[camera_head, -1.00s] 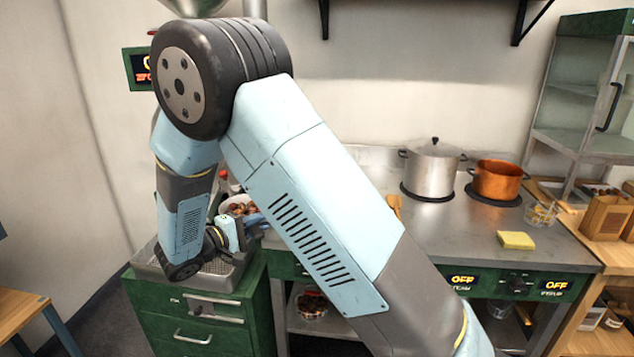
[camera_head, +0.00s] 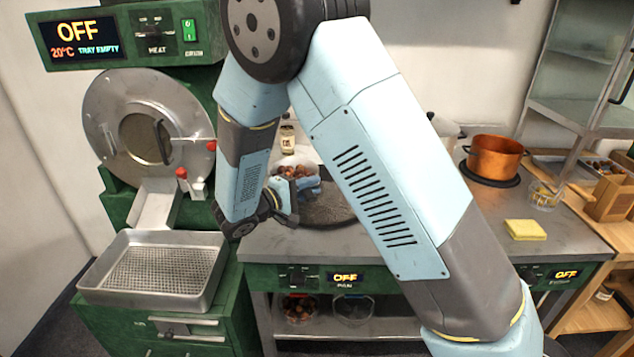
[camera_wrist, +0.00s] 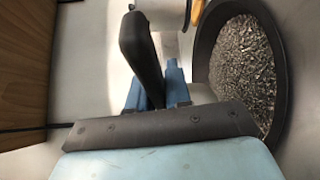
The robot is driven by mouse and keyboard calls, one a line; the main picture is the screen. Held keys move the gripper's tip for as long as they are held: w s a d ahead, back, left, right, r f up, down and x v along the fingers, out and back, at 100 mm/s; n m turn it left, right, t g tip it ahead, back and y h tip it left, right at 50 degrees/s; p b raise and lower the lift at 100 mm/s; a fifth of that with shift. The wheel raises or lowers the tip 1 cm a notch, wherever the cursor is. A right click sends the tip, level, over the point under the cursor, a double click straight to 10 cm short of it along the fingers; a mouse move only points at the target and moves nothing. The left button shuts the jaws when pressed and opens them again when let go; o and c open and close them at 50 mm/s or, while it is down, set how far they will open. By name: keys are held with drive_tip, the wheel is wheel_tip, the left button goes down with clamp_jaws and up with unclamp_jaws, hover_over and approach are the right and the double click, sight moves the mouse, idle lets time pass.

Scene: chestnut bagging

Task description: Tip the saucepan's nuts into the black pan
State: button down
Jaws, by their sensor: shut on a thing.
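My gripper (camera_head: 308,187) is shut on the dark handle (camera_wrist: 138,45) of the saucepan, which passes between its blue fingers (camera_wrist: 157,88) in the wrist view. The saucepan's nuts (camera_head: 296,170) are brown and heaped inside it in the head view. The saucepan looks roughly level; its body is mostly hidden by my gripper. The black pan (camera_head: 330,216) sits on the counter just beyond and right of my gripper, partly hidden by my arm. In the wrist view the black pan (camera_wrist: 205,45) is at the right, with grey granules in it.
A roaster (camera_head: 150,125) with a perforated steel tray (camera_head: 90,285) stands at the left; the tray is empty. A bottle (camera_head: 287,137) stands behind the saucepan. A copper pot (camera_head: 493,157) and yellow sponge (camera_head: 525,229) are on the right. My arm hides the counter's middle.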

drive_tip(key=shift+w+d+r+g, duration=0.1)
drive_tip(key=shift+w+d+g, duration=0.1)
drive_tip(key=shift+d+g, duration=0.15)
drive_tip(key=w+d+f+m+g+y, duration=0.1)
drive_tip(key=d+f+m+g+y, duration=0.3)
drive_tip(key=y, duration=0.9)
drive_tip(key=shift+w+d+f+g+y, duration=0.3)
drive_tip(key=shift+d+g, duration=0.4)
drive_tip(key=shift+g, duration=0.35)
drive_tip(key=shift+w+d+m+g+y, duration=0.1)
drive_tip(key=shift+d+m+g+y, duration=0.1)
drive_tip(key=shift+d+y, duration=0.4)
drive_tip(key=shift+w+d+m+g+y, duration=0.1)
drive_tip(key=shift+d+g+y, duration=0.1)
drive_tip(key=shift+y, duration=0.7)
drive_tip(key=shift+w+d+f+m+g+y, duration=0.1)
drive_tip(key=shift+d+f+m+g+y, duration=0.15)
drive_tip(key=shift+y, duration=0.45)
drive_tip(key=shift+w+d+f+m+g+y, duration=0.15)
drive_tip(key=shift+d+y, duration=0.15)
drive_tip(key=shift+y, duration=0.4)
drive_tip(key=shift+d+f+y, duration=0.15)
drive_tip(key=shift+d+y, duration=0.1)
drive_tip(key=shift+y, duration=0.25)
